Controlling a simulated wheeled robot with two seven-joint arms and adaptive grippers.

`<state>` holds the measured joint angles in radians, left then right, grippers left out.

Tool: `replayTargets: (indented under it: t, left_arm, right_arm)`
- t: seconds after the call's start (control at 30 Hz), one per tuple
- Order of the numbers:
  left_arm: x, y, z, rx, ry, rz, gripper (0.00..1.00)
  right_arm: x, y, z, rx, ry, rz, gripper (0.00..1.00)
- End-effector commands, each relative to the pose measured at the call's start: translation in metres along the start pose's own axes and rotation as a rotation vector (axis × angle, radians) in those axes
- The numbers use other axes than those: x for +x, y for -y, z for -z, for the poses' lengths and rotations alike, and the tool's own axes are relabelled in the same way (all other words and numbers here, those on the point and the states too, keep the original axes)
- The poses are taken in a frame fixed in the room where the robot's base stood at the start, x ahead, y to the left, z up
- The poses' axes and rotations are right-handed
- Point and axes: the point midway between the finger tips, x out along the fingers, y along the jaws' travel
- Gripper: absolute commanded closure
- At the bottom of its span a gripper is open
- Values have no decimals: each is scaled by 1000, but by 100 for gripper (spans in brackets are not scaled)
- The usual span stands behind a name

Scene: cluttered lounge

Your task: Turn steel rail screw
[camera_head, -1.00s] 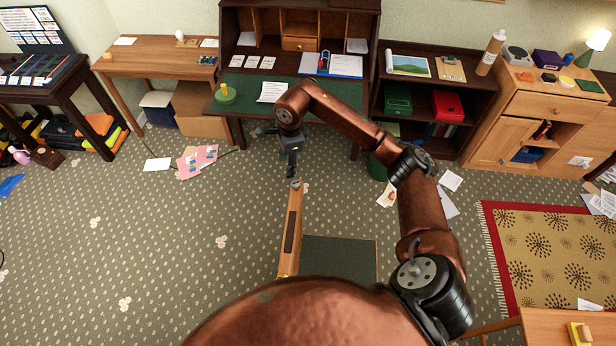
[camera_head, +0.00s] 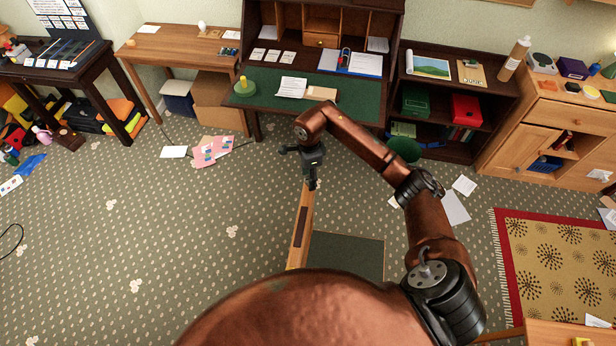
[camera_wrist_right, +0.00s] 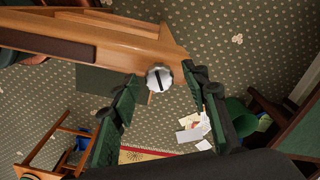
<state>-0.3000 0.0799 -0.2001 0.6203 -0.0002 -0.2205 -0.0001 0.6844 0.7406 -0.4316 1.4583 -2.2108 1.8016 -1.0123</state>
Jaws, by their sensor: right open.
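The steel rail screw (camera_wrist_right: 159,77) is a round silver knob with a dark slot. In the right wrist view it sits at the end of a wooden rail (camera_wrist_right: 110,36). My right gripper (camera_wrist_right: 161,80) is open, with one green-padded finger on each side of the screw. The finger on the right looks closer to it, but I cannot tell whether either touches. In the head view my right gripper (camera_head: 312,184) is at the far end of the rail (camera_head: 300,232) and hides the screw. My left gripper is not in view.
A dark panel (camera_head: 346,256) lies right of the rail. A desk with a green top (camera_head: 265,101) stands beyond the gripper. Papers (camera_head: 212,151) lie on the carpet to the left. Open carpet is left of the rail; a patterned rug (camera_head: 560,263) is at right.

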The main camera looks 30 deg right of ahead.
Motion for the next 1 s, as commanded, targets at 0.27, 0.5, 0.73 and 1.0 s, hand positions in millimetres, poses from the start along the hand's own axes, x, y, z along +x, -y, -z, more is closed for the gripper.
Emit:
replayTargets:
  t: [0.27,0.5,0.73,1.0]
  left_arm:
    - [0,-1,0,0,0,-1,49]
    - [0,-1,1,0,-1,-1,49]
    - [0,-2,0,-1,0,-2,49]
    - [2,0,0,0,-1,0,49]
  right_arm:
    - [0,0,0,0,0,1,70]
    - [-1,1,0,1,0,2,86]
    - [-1,1,-5,0,1,3,100]
    - [-2,2,0,49,1,6,100]
